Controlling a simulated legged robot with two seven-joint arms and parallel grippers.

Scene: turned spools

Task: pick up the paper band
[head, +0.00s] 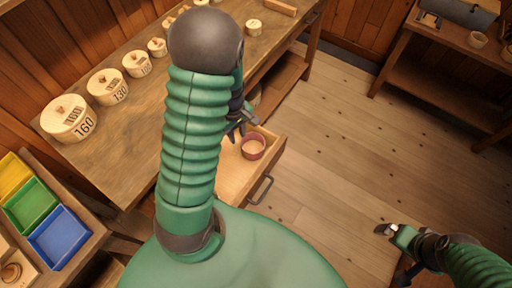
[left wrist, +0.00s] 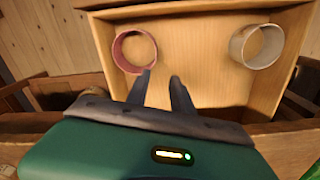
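An open drawer (head: 232,177) holds two short ring-shaped bands, and it also shows in the left wrist view (left wrist: 200,88). One is a dull red-pink band (head: 253,147), standing on its edge like a short open tube; the left wrist view shows it at upper left (left wrist: 119,52). The other is a whitish-grey band (left wrist: 238,47) at the drawer's right side in that view; my left arm seems to hide it in the head view. I cannot tell which is paper. My left gripper (left wrist: 161,76) is open and empty, its fingertips nearest the red-pink band. My right gripper (head: 387,230) is far off over the floor.
The drawer juts from a long wooden bench (head: 130,150) bearing several numbered round wooden pieces (head: 69,119). Yellow, green and blue trays (head: 60,238) stand at lower left. Another table (head: 450,75) is at upper right. The floor between is clear.

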